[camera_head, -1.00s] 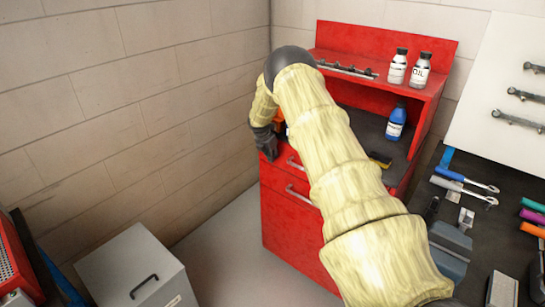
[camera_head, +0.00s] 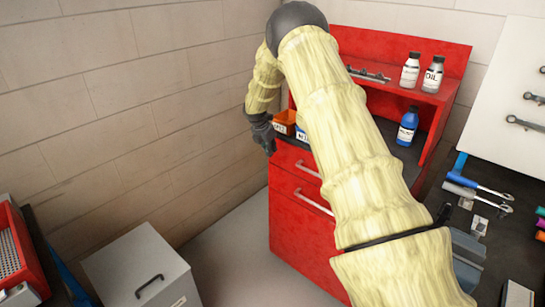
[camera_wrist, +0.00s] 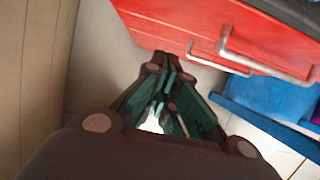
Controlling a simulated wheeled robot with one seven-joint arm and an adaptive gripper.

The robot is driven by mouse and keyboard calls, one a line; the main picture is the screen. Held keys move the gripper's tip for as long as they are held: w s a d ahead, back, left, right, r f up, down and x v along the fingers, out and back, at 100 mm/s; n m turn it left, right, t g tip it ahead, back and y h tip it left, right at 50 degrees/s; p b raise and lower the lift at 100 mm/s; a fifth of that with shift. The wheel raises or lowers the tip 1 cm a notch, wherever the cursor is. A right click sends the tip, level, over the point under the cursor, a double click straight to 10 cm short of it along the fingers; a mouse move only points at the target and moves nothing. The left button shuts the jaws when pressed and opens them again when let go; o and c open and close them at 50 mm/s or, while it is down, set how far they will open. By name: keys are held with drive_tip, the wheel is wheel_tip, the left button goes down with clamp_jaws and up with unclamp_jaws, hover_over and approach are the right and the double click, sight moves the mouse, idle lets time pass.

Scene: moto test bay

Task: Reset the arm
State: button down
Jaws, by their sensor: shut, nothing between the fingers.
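My arm, in a pale yellow sleeve, reaches from the lower right of the head view up to a dark elbow and bends down on the left. My gripper (camera_head: 268,146) hangs beside the left edge of the red cabinet (camera_head: 300,225), near its top drawer. In the wrist view my gripper (camera_wrist: 160,60) points down past the cabinet's drawer fronts (camera_wrist: 200,35), with its fingers together and nothing between them. The fingertips are small and dark in the head view.
Bottles (camera_head: 408,125) stand to the right. A grey box (camera_head: 140,270) is on the floor at lower left. A tool-covered bench (camera_head: 440,200) is at right. Floor between box and cabinet is clear.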

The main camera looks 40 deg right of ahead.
drive_tip(key=shift+a+r, duration=0.1)
drive_tip(key=shift+r, duration=0.2)
drive_tip(key=s+a+f+m+y, duration=0.2)
drive_tip(key=s+a+f+m, duration=0.2)
drive_tip(key=s+a+f, duration=0.8)
drive_tip(key=s+a+f+m+y, duration=0.2)
drive_tip(key=s+a+f+m, duration=0.45)
drive_tip(key=a+f, duration=0.8)
drive_tip(key=s+a+f+m, duration=0.2)
drive_tip(key=s+a, duration=0.3)
drive_tip(key=s, duration=0.4)
drive_tip(key=s+a+f+m, duration=0.25)
drive_tip(key=s+a, duration=0.25)
drive_tip(key=s, duration=0.3)
drive_tip(key=s+a+r+m, duration=0.1)
drive_tip(key=s+a+m, duration=0.1)
drive_tip(key=s, duration=0.7)
drive_tip(key=s+a+r+m, duration=0.1)
drive_tip(key=s+a+m, duration=0.2)
drive_tip(key=s, duration=0.6)
drive_tip(key=shift+r+g, duration=0.15)
drive_tip(key=shift+g, duration=0.15)
drive_tip(key=shift+s, duration=0.1)
